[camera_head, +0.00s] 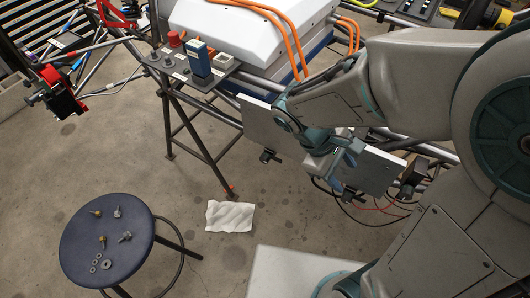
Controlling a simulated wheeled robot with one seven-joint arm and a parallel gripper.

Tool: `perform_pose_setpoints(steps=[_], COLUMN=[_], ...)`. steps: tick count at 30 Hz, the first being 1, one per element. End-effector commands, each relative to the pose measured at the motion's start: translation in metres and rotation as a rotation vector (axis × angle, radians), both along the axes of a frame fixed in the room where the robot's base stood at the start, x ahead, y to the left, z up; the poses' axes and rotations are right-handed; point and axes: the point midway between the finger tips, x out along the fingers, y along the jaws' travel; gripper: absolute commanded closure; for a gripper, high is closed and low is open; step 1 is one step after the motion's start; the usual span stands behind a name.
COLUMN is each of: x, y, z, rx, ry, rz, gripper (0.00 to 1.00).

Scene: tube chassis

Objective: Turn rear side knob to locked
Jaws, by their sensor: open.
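A grey side plate (258,122) is mounted on the tube chassis, with its right part (385,175) showing past my arm. A small black knob (268,155) sits at its lower left edge. Another dark knob-like part (350,194) shows just below my gripper, and one more (406,190) sits at the right end. I cannot tell which is the rear side knob, or whether any is locked. My gripper (342,168) is open in front of the plate's middle, seen from above. My wrist hides much of the plate, and contact with a knob cannot be made out.
A small panel (190,70) with a red knob and a blue switch stands left of the white box (250,28). Orange cables (285,35) run over the box. A blue stool (110,235) holds several bolts and washers. A white cloth (230,216) lies on otherwise open floor.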

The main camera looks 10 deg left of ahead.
Motion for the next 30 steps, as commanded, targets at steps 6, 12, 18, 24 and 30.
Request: perform_pose_setpoints(steps=[6, 12, 18, 24, 30], x=[0.015, 0.021, 0.007, -0.014, -0.017], y=[0.049, 0.113, 0.187, 0.235, 0.246], z=[-0.065, -0.114, -0.159, -0.186, -0.192], rx=[-0.342, -0.683, -1.018, -1.234, -1.297], ry=[0.121, 0.159, 0.126, 0.071, 0.05], rz=[0.459, 0.862, 1.206, 1.399, 1.449], gripper=[0.51, 0.51, 0.51, 0.51, 0.51])
